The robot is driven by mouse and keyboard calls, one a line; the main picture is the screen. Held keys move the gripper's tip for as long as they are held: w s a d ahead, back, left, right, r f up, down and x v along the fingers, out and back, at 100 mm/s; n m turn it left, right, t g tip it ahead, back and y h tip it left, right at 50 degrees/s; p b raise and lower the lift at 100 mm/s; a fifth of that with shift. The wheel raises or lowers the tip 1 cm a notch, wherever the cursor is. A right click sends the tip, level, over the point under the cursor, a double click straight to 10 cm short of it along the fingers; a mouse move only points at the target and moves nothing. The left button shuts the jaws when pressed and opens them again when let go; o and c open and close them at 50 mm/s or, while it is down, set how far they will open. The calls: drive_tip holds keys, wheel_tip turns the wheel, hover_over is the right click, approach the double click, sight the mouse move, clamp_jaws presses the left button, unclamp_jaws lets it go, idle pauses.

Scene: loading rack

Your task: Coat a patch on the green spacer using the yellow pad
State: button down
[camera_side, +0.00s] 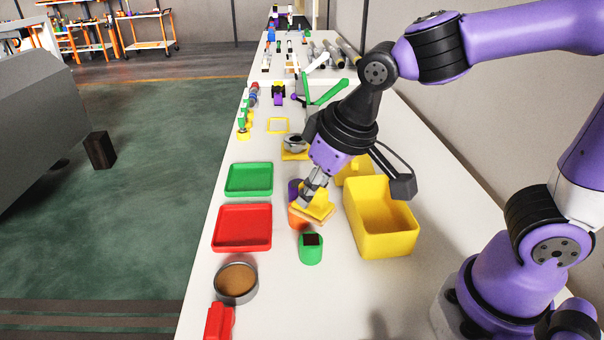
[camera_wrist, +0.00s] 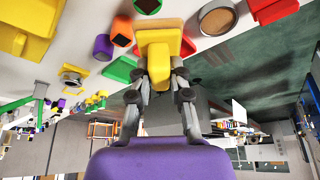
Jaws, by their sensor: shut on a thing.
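The green spacer (camera_side: 311,250) stands on the table with a dark square patch on its top. In the wrist view the green spacer (camera_wrist: 147,5) is at the top edge, partly cut off. My gripper (camera_side: 315,192) is shut on the yellow pad (camera_side: 318,210) and holds it behind the green spacer, over an orange spacer (camera_side: 297,216) that it partly hides. In the wrist view my gripper (camera_wrist: 159,72) grips the pad's block, and the pad's broad face (camera_wrist: 165,25) points away from me. The pad looks apart from the green spacer.
A yellow bin (camera_side: 380,245) stands close on the right. A red tray (camera_side: 243,246) and a green tray (camera_side: 249,191) lie on the left. A round dish with brown content (camera_side: 236,281) is at the front left, near a red block (camera_side: 219,322). A purple spacer (camera_wrist: 103,47) stands beside the orange one.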

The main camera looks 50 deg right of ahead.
drive_tip(key=shift+f, duration=0.15)
drive_tip(key=shift+f, duration=3.75)
drive_tip(key=shift+w+d+r, duration=0.25)
drive_tip(key=shift+w+d, duration=0.2)
drive_tip(key=shift+d, duration=0.05)
drive_tip(key=shift+w+d+f, duration=0.4)
drive_tip(key=shift+w+d, duration=0.45)
drive_tip(key=shift+w, duration=0.05)
drive_tip(key=shift+s+a, duration=1.35)
drive_tip(key=shift+a, duration=0.05)
drive_tip(key=shift+r, duration=4.05)
